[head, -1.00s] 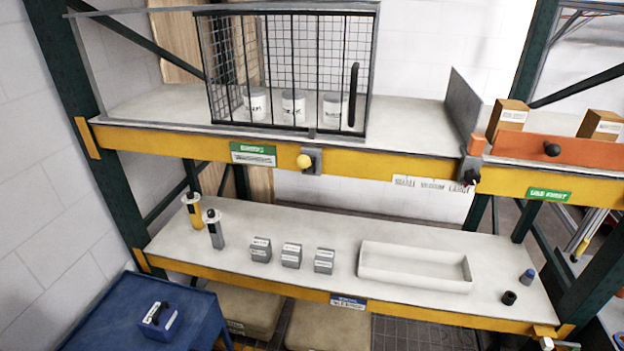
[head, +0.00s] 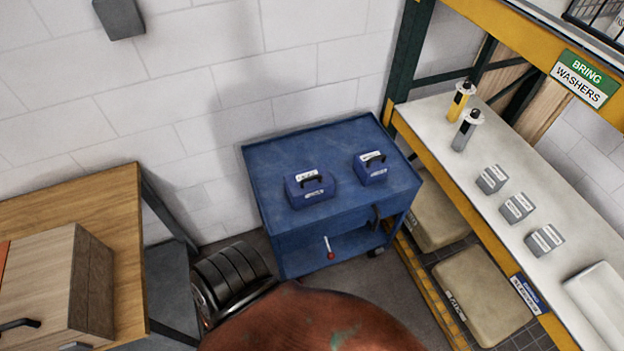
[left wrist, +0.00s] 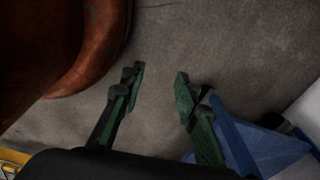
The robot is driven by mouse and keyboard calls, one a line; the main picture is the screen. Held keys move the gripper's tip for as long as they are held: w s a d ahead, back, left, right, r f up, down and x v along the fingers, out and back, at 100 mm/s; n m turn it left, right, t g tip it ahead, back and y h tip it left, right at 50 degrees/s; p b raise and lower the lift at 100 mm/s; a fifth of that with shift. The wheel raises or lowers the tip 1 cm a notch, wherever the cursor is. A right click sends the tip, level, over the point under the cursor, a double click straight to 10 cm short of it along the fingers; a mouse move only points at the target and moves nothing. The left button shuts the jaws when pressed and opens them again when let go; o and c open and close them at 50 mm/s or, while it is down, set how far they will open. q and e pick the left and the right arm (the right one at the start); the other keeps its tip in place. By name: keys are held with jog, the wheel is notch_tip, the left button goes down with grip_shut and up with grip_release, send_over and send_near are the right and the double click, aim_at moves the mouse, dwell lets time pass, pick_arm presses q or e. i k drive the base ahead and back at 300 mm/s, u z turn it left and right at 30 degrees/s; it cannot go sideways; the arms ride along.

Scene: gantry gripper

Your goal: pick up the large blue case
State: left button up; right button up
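Two blue cases with black handles and white labels stand on top of the blue cart in the head view. The large blue case (head: 310,193) is on the left, nearer the cart's front edge. The smaller blue case (head: 371,172) stands apart from it to the right and farther back. Neither gripper shows in the head view. In the left wrist view my left gripper (left wrist: 160,74) is open and empty above grey floor, its green-tipped fingers apart. My right gripper is not in view.
The blue cart (head: 270,155) stands against the white wall, with a lower shelf. A wooden table (head: 75,200) with a wooden box (head: 45,290) is at left. A yellow-framed rack (head: 440,185) is close on the right.

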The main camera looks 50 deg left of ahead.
aim_at(311, 186)
jog(key=u, duration=1.85)
